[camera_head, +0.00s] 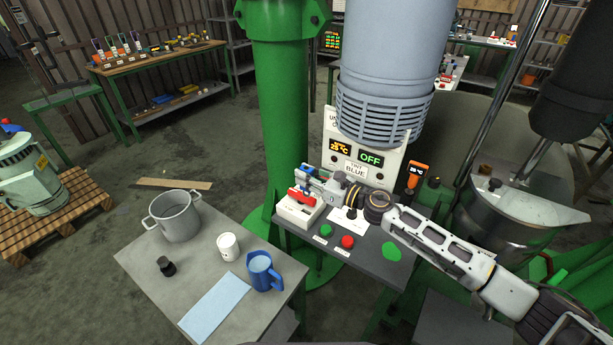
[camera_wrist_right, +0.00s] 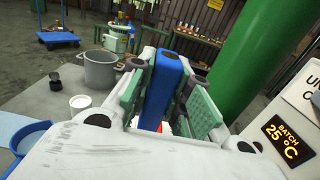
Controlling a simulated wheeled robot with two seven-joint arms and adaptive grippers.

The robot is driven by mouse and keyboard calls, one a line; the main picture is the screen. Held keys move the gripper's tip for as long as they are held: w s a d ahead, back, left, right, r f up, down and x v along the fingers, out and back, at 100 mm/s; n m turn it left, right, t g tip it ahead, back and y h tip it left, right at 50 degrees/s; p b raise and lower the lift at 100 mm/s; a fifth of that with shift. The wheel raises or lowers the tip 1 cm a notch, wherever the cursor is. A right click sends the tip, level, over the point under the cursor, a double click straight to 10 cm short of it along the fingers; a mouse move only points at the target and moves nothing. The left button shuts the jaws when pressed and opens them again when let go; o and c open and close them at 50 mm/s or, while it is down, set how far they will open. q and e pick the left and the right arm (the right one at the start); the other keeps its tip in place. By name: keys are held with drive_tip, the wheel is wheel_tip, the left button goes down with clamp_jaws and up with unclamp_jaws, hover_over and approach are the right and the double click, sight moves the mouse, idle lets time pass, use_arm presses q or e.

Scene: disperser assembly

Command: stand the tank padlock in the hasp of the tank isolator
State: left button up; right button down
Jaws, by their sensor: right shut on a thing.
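My right gripper (camera_head: 318,180) reaches in from the right over the control shelf, its fingers pointing left. It is shut on the blue tank padlock, which shows between the green finger pads in the wrist view (camera_wrist_right: 165,85). Only a small part of the blue body shows at the fingertips in the head view. The tank isolator (camera_head: 296,214) is a white box with a red handle (camera_head: 302,196). The padlock is above and close to it; I cannot tell whether they touch. The hasp and shackle cannot be made out. My left gripper is not in view.
The console panel (camera_head: 384,160) stands behind the gripper, under the grey cylinder (camera_head: 390,60). A red button (camera_head: 347,241) and green button (camera_head: 326,230) sit on the shelf. The left table holds a pot (camera_head: 176,217), white cup (camera_head: 228,247) and blue jug (camera_head: 263,272).

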sight(310, 192)
idle(0.4)
drive_tip(key=shift+f+b, duration=1.4)
drive_tip(key=shift+f, duration=0.15)
drive_tip(key=shift+f+b, duration=0.65)
drive_tip(key=shift+f, duration=0.2)
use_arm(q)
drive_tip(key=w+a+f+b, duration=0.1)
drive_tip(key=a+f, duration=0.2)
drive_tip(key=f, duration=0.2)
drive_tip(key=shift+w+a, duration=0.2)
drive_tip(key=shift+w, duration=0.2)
use_arm(e)
drive_tip(key=shift+f, duration=0.45)
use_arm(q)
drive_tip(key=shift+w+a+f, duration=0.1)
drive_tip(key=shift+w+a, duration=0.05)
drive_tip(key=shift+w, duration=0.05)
